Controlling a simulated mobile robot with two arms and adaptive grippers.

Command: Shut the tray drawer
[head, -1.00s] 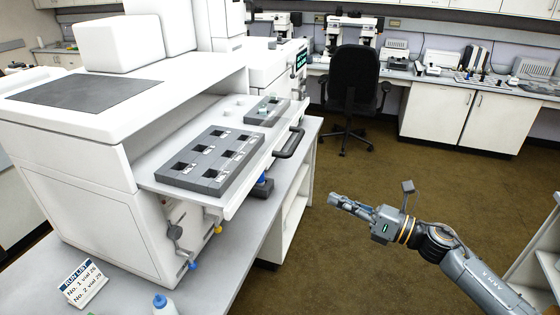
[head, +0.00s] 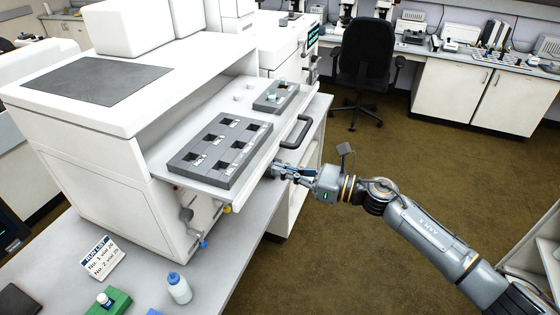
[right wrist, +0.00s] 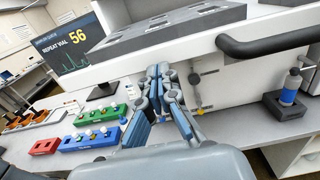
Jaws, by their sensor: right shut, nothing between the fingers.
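The tray drawer (head: 200,181) is pulled out of the white instrument. It carries a large dark grey vial block (head: 219,150) and a smaller grey block (head: 276,97). Its black bar handle (head: 297,131) is on the front face; the handle also shows at the upper right of the right wrist view (right wrist: 262,46). My right gripper (head: 275,170) is shut and empty, close to the drawer's front edge and below the handle. In the right wrist view its fingers (right wrist: 160,72) are together in front of the drawer's front face; I cannot tell whether they touch it. My left gripper is not in view.
A run list card (head: 103,257), a white bottle with a blue cap (head: 179,288) and a green rack (head: 109,302) stand on the bench. A monitor reads "REPEAT VIAL 56" (right wrist: 70,46).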

